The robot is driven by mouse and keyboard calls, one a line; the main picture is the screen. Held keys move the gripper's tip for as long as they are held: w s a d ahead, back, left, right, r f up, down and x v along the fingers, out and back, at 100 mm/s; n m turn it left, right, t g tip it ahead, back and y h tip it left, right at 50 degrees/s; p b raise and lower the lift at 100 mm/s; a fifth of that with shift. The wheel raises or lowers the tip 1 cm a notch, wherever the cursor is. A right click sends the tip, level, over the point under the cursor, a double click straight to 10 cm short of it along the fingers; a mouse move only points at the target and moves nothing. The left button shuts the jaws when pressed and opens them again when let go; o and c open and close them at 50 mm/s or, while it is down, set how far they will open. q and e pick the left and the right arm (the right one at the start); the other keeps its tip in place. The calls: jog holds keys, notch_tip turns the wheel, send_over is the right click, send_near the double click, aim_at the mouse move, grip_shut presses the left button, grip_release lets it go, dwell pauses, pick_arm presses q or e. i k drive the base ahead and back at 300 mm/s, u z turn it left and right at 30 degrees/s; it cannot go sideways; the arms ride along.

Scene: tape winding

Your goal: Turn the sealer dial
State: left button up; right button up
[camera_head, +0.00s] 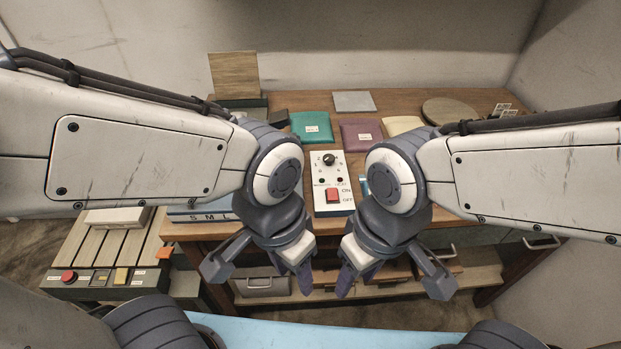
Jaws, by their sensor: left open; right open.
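The sealer control box (322,206) is a white panel on the wooden table, in the middle of the head view between my two arms. Its black round dial (329,159) is near the top of the panel, with small markings around it. My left gripper (258,280) is open and empty, in front of the table's front edge and left of the box. My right gripper (392,281) is open and empty, in front of the table edge and right of the box. Neither touches the box.
Teal (311,126), purple (362,134) and cream (403,125) pouches lie behind the box. A round wooden board (450,111) is at the back right. A slatted conveyor with buttons (105,245) stands at the left. My arms cover much of the table's sides.

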aim_at(329, 158)
jog(key=u, duration=0.55)
jog(key=k, duration=1.3)
jog(key=i, duration=0.5)
jog(key=z, duration=0.7)
jog(key=i, duration=1.2)
jog(key=u, duration=0.4)
